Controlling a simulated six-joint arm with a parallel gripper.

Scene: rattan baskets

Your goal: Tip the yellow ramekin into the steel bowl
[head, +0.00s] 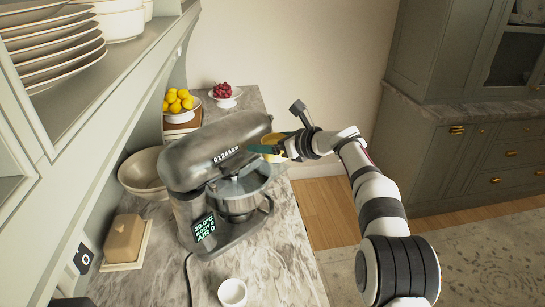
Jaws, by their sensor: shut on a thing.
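The steel bowl (241,204) sits in the stand mixer (213,146), under its head, with its handle to the right. My gripper (267,148) is at the right of the mixer head, above and behind the bowl's right rim. It is shut on the yellow ramekin (273,157), whose yellow shows around the teal fingers. The fingers and the mixer head hide much of the ramekin, so I cannot tell its tilt or contents.
A white cup (232,292) stands at the front of the marble counter (275,262). A butter dish (124,240) and a beige bowl (142,172) are left of the mixer. Lemons (178,101) and red fruit (222,90) stand behind. Shelves with plates (55,50) overhang the left.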

